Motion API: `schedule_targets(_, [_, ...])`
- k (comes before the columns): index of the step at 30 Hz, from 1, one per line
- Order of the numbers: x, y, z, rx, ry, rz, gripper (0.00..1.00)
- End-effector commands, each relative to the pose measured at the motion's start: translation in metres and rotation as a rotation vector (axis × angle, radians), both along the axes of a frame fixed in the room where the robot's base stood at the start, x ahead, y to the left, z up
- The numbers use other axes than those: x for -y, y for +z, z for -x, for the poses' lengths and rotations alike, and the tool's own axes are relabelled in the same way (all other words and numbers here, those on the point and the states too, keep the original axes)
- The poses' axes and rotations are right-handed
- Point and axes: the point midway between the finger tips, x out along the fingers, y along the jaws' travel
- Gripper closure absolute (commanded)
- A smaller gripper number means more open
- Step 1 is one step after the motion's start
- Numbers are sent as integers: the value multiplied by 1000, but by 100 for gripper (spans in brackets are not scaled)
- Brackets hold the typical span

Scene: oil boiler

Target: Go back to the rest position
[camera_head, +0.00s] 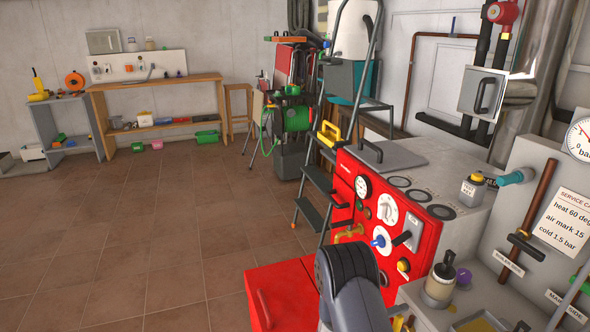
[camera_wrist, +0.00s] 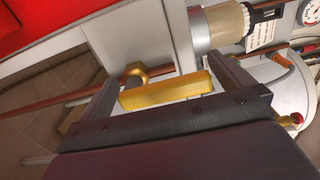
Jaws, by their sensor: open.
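In the wrist view my gripper (camera_wrist: 164,72) has its two dark fingers spread apart. A yellow bar-shaped handle (camera_wrist: 165,90) shows between the fingers, with a gap at each side. A brass fitting (camera_wrist: 136,72) on a copper pipe is just behind it. In the head view my arm reaches down in front of the red boiler panel (camera_head: 425,235), and my gripper is hidden below the arm.
The red boiler has dials, knobs and an open red lower part (camera_head: 270,295). A stepladder (camera_head: 322,180) stands behind it. A capped bottle (camera_head: 440,280) stands right of my arm. The tiled floor (camera_head: 150,240) at left is clear. A workbench (camera_head: 160,85) stands along the far wall.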

Motion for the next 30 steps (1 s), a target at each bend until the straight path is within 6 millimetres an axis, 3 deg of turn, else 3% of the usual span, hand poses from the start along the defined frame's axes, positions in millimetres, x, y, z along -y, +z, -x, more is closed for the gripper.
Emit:
schedule_targets(9, [-4,0,0,-24,1,9,0])
schedule_targets(28, [-101,-1,35,-25,5,8,0])
schedule_targets(29, [-105,-1,37,-25,4,8,0])
schedule_targets(30, [-96,-1,35,-25,-4,8,0])
